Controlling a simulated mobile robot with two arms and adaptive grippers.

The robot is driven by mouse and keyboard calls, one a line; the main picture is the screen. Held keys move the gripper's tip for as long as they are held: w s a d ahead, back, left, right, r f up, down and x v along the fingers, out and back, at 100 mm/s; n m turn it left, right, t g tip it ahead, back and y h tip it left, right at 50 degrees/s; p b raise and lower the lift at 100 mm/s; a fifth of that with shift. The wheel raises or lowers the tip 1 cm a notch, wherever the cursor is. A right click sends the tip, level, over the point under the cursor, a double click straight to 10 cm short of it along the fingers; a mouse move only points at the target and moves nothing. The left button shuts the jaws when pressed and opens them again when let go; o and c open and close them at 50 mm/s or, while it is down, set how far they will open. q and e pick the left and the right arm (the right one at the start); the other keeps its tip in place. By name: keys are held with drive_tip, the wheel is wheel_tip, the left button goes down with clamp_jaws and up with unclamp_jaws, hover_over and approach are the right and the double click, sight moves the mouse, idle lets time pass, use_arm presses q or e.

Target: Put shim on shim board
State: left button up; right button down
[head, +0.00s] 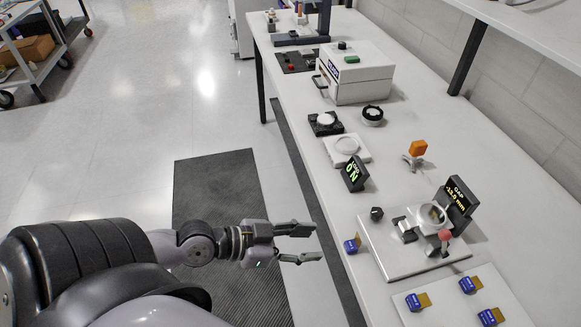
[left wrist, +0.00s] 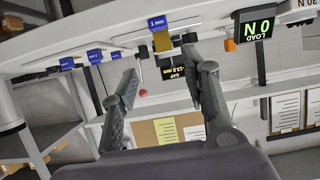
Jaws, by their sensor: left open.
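A blue shim with a gold tab (head: 352,243) lies near the table's front edge, left of the mirror fixture plate (head: 385,250). In the left wrist view the nearest shim (left wrist: 157,22) is labelled 1 mm. The white shim board (head: 443,293) at the lower right carries several blue and gold shims, among them one at its upper right (head: 467,284). My left gripper (head: 317,242) is open and empty, short of the table edge and left of the loose shim. Its spread fingers also show in the left wrist view (left wrist: 160,62). My right gripper is not in view.
The fixture plate holds a round mirror mount (head: 432,214) and a red-knobbed lever (head: 445,235). A gap display (head: 458,198) and a load display reading 0 N (head: 354,173) stand nearby. An orange-topped piece (head: 417,148) stands behind. Free floor lies left of the table.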

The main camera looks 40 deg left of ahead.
use_arm(q)
drive_tip(key=shift+v, duration=1.75)
